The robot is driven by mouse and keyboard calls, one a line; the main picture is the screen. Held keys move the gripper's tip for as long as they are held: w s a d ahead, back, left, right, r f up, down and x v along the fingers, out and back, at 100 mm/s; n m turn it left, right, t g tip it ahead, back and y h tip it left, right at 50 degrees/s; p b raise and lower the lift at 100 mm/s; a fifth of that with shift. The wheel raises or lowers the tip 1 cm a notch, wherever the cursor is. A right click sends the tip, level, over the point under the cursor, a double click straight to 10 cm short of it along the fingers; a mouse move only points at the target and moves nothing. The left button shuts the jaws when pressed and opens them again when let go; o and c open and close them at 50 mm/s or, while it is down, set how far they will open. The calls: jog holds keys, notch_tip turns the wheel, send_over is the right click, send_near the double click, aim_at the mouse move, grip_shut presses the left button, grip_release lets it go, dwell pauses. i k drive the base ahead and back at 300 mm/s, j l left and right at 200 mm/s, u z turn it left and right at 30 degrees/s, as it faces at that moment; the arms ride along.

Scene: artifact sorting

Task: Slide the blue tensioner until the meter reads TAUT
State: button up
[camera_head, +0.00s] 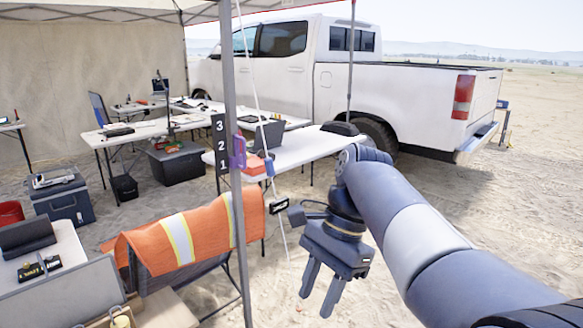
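A thin white line (255,85) runs down from the canopy past the pole. A small blue piece (269,167), which looks like the tensioner, sits on this line just right of the pole. A small dark box with a pale face (278,205), which may be the meter, hangs lower on the line; its reading is too small to make out. My gripper (319,303) is at the lower middle, pointing down, below and to the right of the blue piece and apart from it. Its two fingers are spread, with nothing visible between them.
A grey canopy pole (232,100) with a purple clamp (238,152) and a number board (220,145) stands left of the line. An orange vest (185,240) drapes over a chair. A white table (305,147) and a pickup (400,100) are behind. Open sand lies right.

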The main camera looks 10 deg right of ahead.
aim_at(268, 166)
jog(key=i, duration=1.5)
jog(key=i+l+u, duration=0.1)
jog(key=i, duration=0.65)
jog(key=i+l, duration=0.15)
jog(key=i, duration=0.6)
jog(key=u, duration=0.05)
